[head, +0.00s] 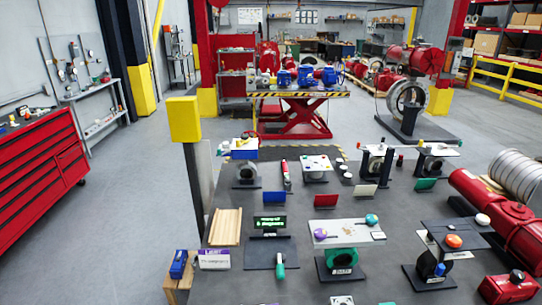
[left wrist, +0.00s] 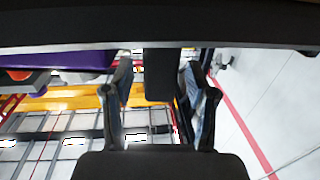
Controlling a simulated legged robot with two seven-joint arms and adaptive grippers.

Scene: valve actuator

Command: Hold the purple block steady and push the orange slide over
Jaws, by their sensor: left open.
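In the left wrist view a purple block (left wrist: 85,60) shows at the upper left, partly cut by a dark bar along the top. A small orange piece (left wrist: 18,75) lies left of it at the picture's edge; I cannot tell if it is the slide. My left gripper (left wrist: 160,80) is open, with its two fingers apart and the purple block left of them, not between them. In the head view a small white and purple box (head: 213,260) stands at the bench's left front. An orange round knob (head: 453,241) sits on a dark plate at the right. My right gripper is not in view.
The grey bench (head: 300,265) carries several valve fixtures, a wooden tray (head: 226,227) and a lit display (head: 270,224). A yellow-capped post (head: 185,120) rises at its left edge. Red cylinders (head: 500,215) lie at the right. Grey floor is free at the left.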

